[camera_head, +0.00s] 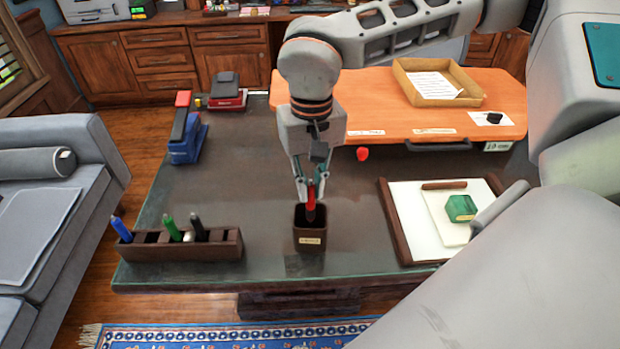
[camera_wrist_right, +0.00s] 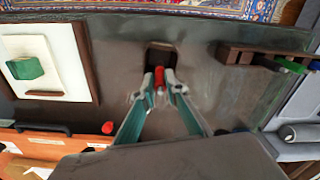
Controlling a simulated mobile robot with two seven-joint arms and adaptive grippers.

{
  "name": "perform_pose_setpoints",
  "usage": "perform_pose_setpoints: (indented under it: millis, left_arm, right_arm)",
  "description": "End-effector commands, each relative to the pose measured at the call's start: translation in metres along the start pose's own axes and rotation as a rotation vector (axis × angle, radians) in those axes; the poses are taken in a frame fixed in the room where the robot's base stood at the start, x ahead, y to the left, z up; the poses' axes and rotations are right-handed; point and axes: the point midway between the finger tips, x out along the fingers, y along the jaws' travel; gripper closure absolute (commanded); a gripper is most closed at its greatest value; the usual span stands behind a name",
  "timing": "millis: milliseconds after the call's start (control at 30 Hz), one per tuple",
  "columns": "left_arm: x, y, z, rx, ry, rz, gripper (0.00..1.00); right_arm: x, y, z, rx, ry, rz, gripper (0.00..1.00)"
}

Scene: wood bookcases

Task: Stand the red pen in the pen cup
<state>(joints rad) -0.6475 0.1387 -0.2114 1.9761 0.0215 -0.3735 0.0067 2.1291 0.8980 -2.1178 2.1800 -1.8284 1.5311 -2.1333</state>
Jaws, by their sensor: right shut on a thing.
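The red pen (camera_head: 311,208) is held upright between the fingertips of my right gripper (camera_head: 310,190). Its lower part is over or inside the mouth of the dark brown pen cup (camera_head: 310,241), which stands near the front edge of the dark desk; I cannot tell how deep it reaches. In the right wrist view, the red pen (camera_wrist_right: 159,80) shows between the fingers of the right gripper (camera_wrist_right: 158,88), with the pen cup (camera_wrist_right: 161,56) just beyond. The right gripper is shut on the pen. My left gripper is not in view.
A pen rack (camera_head: 190,246) with blue, green and black pens stands left of the cup. A framed pad (camera_head: 410,230) with a green block (camera_head: 461,208) lies right. Behind are a small red object (camera_head: 362,154), a blue stapler-like item (camera_head: 184,140) and an orange board (camera_head: 370,110).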

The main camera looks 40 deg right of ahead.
Motion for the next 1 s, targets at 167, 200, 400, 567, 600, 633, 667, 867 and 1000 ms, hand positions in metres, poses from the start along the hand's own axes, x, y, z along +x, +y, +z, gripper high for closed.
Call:
perform_pose_setpoints:
  millis: [167,200,400,567,600,633,667,867,1000]
  left_arm:
    - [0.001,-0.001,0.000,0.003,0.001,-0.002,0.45]
    - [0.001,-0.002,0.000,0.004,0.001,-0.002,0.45]
    - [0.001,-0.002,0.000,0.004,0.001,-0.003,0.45]
    - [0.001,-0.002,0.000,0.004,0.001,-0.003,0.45]
    - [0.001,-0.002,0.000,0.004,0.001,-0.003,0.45]
    - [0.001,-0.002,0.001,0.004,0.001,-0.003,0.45]
    - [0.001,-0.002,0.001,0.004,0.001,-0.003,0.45]
    - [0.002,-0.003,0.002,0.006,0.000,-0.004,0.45]
    - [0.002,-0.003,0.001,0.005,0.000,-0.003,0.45]
  right_arm:
    - [0.004,0.000,0.000,0.000,0.000,0.000,1.00]
    - [0.004,0.000,0.000,0.000,0.000,-0.001,1.00]
    - [0.003,0.000,0.000,0.000,0.000,0.000,0.72]
    - [0.003,0.000,0.000,0.000,0.000,0.000,0.68]
    - [0.003,0.000,0.000,0.000,0.000,0.000,0.68]
    - [0.003,0.000,0.000,0.000,0.000,0.000,0.68]
    - [0.003,0.000,0.000,0.000,0.000,0.000,0.68]
    - [-0.003,0.000,-0.001,0.000,0.003,-0.001,0.68]
    - [-0.023,0.000,-0.001,0.002,0.003,-0.002,0.68]
